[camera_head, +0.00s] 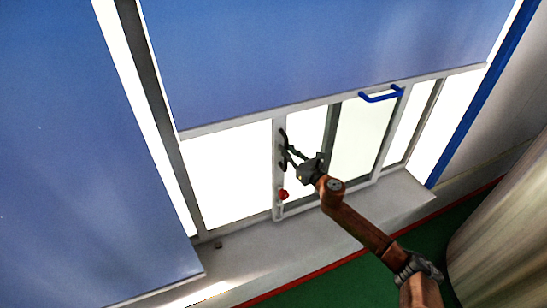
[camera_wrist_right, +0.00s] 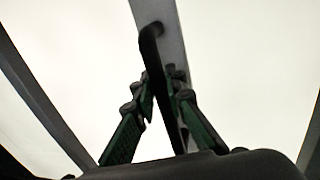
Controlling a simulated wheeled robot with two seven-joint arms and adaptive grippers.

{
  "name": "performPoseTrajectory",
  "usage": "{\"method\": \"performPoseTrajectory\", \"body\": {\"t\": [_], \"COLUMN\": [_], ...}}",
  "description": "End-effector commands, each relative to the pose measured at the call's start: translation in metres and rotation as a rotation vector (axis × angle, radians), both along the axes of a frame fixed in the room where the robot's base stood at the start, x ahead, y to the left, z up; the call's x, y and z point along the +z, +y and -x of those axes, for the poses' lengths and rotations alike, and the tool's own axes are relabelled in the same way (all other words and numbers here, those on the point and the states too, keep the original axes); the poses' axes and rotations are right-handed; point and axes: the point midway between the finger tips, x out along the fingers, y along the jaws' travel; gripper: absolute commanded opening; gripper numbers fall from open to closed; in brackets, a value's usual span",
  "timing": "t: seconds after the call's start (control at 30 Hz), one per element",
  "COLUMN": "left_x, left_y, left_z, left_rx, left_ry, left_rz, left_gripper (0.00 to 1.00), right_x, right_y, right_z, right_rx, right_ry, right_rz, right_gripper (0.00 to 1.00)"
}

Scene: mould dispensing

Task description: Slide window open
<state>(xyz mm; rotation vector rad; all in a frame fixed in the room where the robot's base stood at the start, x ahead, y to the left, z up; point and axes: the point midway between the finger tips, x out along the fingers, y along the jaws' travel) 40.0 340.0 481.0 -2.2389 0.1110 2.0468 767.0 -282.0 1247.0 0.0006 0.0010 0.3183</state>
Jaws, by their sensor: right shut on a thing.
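The window (camera_head: 279,165) has a pale frame and stands below a blue blind. A dark vertical handle (camera_head: 283,139) is fixed to its upright frame bar; the handle also shows in the right wrist view (camera_wrist_right: 150,45), running down between the fingers. My right gripper (camera_head: 287,150) reaches the handle from the lower right and is shut on it; its green-padded fingers show in the wrist view (camera_wrist_right: 160,85). I cannot tell how far the window stands open. My left gripper is not in view.
Blue blinds (camera_head: 310,55) cover the upper window and the left side. A red knob (camera_head: 284,195) sits low on the frame bar. A blue handle (camera_head: 381,95) is on the blind's bottom rail. A pale sill (camera_head: 235,253) runs below; a beige curtain (camera_head: 505,235) hangs at right.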

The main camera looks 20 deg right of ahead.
Motion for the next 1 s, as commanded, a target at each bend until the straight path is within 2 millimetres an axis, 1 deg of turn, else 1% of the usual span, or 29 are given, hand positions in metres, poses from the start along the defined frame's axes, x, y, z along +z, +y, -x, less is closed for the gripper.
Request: {"method": "performPoseTrajectory", "body": {"t": [0.03,0.2,0.5,0.63,0.67,0.7,0.9,1.0], "left_x": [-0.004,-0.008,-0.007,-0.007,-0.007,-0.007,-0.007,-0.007], "left_y": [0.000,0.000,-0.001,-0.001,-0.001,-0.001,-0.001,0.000], "left_z": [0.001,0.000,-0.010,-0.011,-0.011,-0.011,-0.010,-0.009], "left_rx": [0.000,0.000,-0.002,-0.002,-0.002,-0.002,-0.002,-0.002], "left_ry": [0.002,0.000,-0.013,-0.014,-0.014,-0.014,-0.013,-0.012], "left_rz": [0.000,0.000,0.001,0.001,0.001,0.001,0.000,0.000], "left_gripper": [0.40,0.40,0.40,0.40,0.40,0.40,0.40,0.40], "right_x": [-0.002,0.000,0.002,0.002,0.002,0.002,0.001,0.001], "right_y": [-0.010,-0.023,-0.027,-0.026,-0.026,-0.026,-0.025,-0.025], "right_z": [-0.001,-0.003,-0.003,-0.003,-0.003,-0.003,-0.003,-0.003], "right_rx": [-0.007,-0.007,-0.006,-0.006,-0.006,-0.006,-0.004,-0.003], "right_ry": [-0.001,-0.001,-0.002,-0.002,-0.002,-0.002,-0.001,-0.001], "right_rz": [0.002,0.001,-0.002,-0.001,-0.001,-0.001,0.000,0.000], "right_gripper": [0.00,0.00,0.00,0.00,0.14,0.16,0.29,0.29]}}
